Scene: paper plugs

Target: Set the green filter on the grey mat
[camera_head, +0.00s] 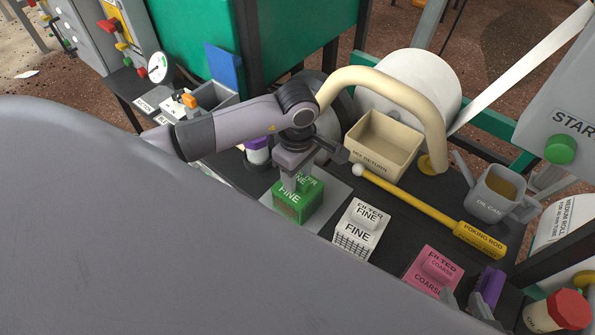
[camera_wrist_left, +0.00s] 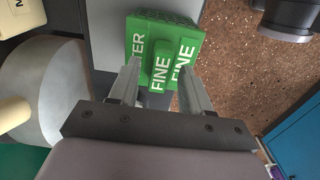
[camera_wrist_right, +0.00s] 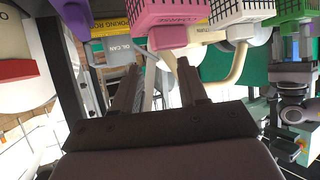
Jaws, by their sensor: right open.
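The green filter (camera_head: 290,208) marked FINE appears to stand on the grey mat (camera_head: 333,197), upright. In the left wrist view the green filter (camera_wrist_left: 190,38) is straight ahead, with the grey mat (camera_wrist_left: 104,35) showing beside it. My left gripper (camera_head: 293,184) is down at the filter's top. In the left wrist view its fingers (camera_wrist_left: 160,68) stand on both sides of the raised handle, with a gap on each side, so it looks open. My right gripper (camera_wrist_right: 158,78) is open and empty, near the pink filter. The filter's underside is hidden.
A white filter (camera_head: 361,228) and a pink filter (camera_head: 432,268) stand to the right of the mat. A yellow poking rod (camera_head: 420,208), a beige return bin (camera_head: 383,145) and an oil can (camera_head: 495,195) lie behind. My own arm covers much of the left foreground.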

